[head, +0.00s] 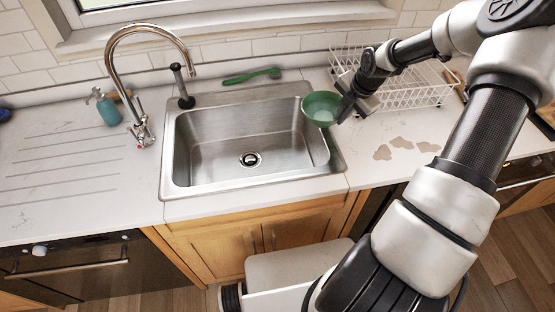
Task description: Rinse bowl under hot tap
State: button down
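A green bowl (320,108) is at the right rim of the steel sink (180,160), its open side facing up and tilted toward me. My gripper (350,105) is at the bowl's right edge; its fingertips are too small and dark to tell whether they are closed on the rim. No water stream shows from the spout. The sink basin is empty, with a drain (250,159) in its floor.
A teal soap bottle (107,108) stands left of the tap. A dark upright sprayer (182,88) and a green brush (251,76) are behind the sink. A white wire dish rack (410,88) is behind my gripper. Brown stains (402,143) mark the right counter. The left drainboard is clear.

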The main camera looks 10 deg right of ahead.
aim_at(329, 122)
jog(key=shift+a+r+h, duration=0.15)
jog(key=shift+a+h, duration=0.25)
jog(key=shift+a, duration=0.1)
jog(key=shift+a+r+h, duration=0.15)
jog(key=shift+a+h, duration=0.25)
jog(key=shift+a, duration=0.1)
jog(key=shift+a+f+n, duration=0.1)
jog(key=shift+a+n, duration=0.2)
jog(key=shift+a+h, duration=0.2)
jog(key=shift+h, duration=0.2)
jog(key=shift+s+a, duration=0.1)
jog(key=shift+a, duration=0.2)
jog(key=shift+a+h, duration=0.2)
jog(key=shift+h, duration=0.2)
jog(key=shift+s+a+f+h, duration=0.1)
jog(key=shift+a+f+h, duration=0.15)
jog(key=shift+f+h, duration=0.05)
jog(key=shift+a+t, duration=0.1)
jog(key=shift+t, duration=0.2)
jog(key=shift+a, duration=0.1)
